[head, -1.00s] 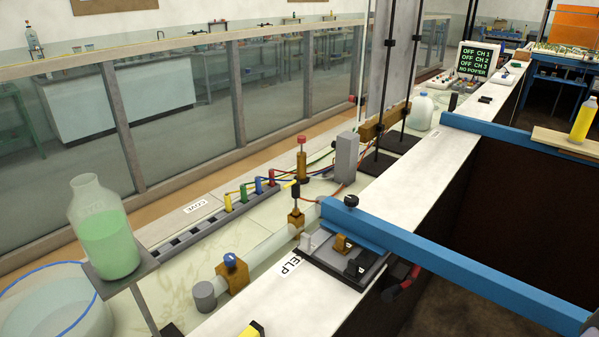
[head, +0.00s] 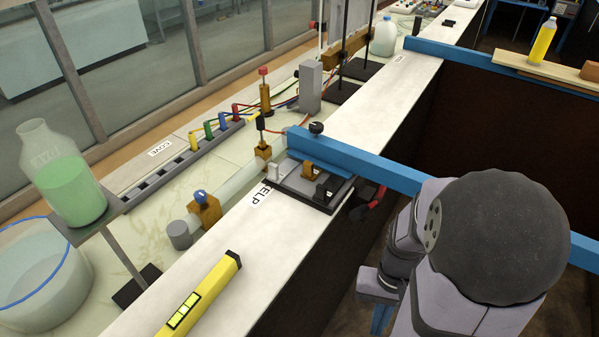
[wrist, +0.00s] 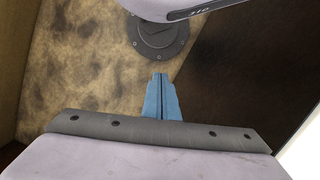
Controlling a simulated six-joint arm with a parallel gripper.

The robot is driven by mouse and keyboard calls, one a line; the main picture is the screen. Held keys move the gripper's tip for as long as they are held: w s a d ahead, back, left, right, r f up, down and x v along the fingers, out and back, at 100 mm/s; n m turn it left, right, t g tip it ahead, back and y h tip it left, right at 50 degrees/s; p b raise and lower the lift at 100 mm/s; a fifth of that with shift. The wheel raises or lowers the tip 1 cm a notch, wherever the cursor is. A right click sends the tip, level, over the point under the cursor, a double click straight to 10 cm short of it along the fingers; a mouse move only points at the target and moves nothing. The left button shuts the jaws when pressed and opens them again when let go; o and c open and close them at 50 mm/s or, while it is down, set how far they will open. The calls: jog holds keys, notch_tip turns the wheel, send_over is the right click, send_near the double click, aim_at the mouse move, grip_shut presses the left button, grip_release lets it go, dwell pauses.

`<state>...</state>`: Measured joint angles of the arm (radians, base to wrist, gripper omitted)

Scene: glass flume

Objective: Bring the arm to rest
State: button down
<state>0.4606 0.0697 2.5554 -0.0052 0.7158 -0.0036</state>
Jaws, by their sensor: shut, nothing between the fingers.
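My gripper (wrist: 159,82) shows in the wrist view with its two blue fingers together, shut and empty. Mottled brown floor and a dark panel lie behind the fingertips, and nothing touches them. In the head view my grey arm with its large dark rounded joint stands at the lower right, on the dark side of the white ledge (head: 345,125). It is apart from the things on the ledge. A small blue piece at the bottom of the head view, below the arm, may be the fingers; I cannot tell for sure.
A blue crossbar (head: 365,165) runs behind the arm. On the ledge are a black clamp plate (head: 310,190) and a yellow device (head: 195,300). A bottle of green liquid (head: 70,190) stands on a small shelf at left. A yellow bottle (head: 542,40) stands on a board at upper right.

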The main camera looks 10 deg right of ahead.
jog(key=w+a+r+n+t, duration=0.1)
jog(key=w+a+r+n, duration=0.1)
jog(key=a, duration=0.2)
jog(key=w+a+r+n+t+h, duration=0.1)
jog(key=w+a+r+n, duration=0.1)
jog(key=w+a+n, duration=0.1)
jog(key=shift+w+a, duration=0.2)
jog(key=shift+a, duration=0.5)
dwell(1.8)
